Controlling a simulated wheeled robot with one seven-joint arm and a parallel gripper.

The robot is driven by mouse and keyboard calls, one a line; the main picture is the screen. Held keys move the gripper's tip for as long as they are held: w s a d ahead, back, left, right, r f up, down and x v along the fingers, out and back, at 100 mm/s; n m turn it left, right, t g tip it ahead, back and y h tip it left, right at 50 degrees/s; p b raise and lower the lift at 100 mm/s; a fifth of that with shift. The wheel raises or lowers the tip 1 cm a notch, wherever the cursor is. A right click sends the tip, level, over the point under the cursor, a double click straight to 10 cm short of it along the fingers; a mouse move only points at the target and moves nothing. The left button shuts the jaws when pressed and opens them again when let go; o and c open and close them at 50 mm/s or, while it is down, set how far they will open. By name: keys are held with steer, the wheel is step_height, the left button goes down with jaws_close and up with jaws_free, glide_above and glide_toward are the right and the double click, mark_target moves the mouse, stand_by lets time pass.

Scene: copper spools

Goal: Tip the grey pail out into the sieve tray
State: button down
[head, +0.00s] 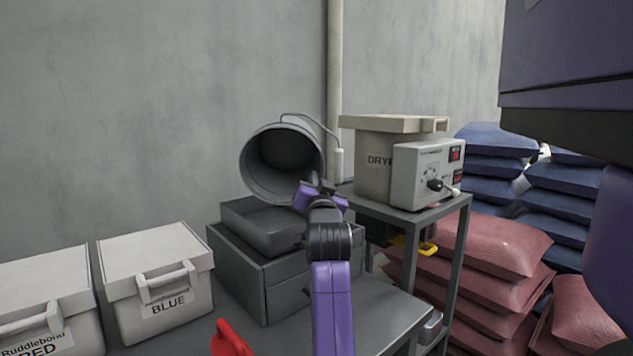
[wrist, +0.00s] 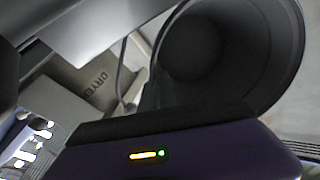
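The grey pail (head: 262,187) is held tilted far over in the air, its round mouth facing the head camera. Its inside looks dark and I see no contents. Its thin wire handle with a pale grip hangs at the right. My purple gripper (head: 314,188) is at the pail's lower right side and appears shut on it. The wrist view shows the pail's open mouth (wrist: 262,88) close up; the fingertips are hidden there. The dark grey sieve tray (head: 240,222) sits below the pail on a grey box. Its inside is mostly hidden, so I cannot see any contents.
The grey box (head: 238,275) stands on a grey table (head: 385,308). White lidded bins, one marked BLUE (head: 150,262) and one RED (head: 45,290), are at left. A dryer (head: 372,170) stands on a stand at right, near stacked red sacks (head: 490,255) and blue sacks. A red object (head: 232,340) is in front.

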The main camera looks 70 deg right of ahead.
steer(key=shift+r, duration=0.1)
steer(key=shift+s+a+r+p, duration=0.15)
steer(key=shift+s+r+p, duration=0.1)
steer(key=shift+r+p, duration=0.2)
steer(key=shift+s+a+r+p, duration=0.15)
steer(key=shift+s+r+p, duration=0.05)
steer(key=shift+r+p, duration=0.25)
steer(key=s+a+r+p, duration=0.2)
steer(key=s+r+p, duration=0.2)
steer(key=r+p, duration=0.2)
steer(key=shift+s+a+p, duration=0.15)
steer(key=shift+a+p, duration=0.1)
steer(key=shift+p, duration=0.05)
steer(key=shift+r, duration=0.1)
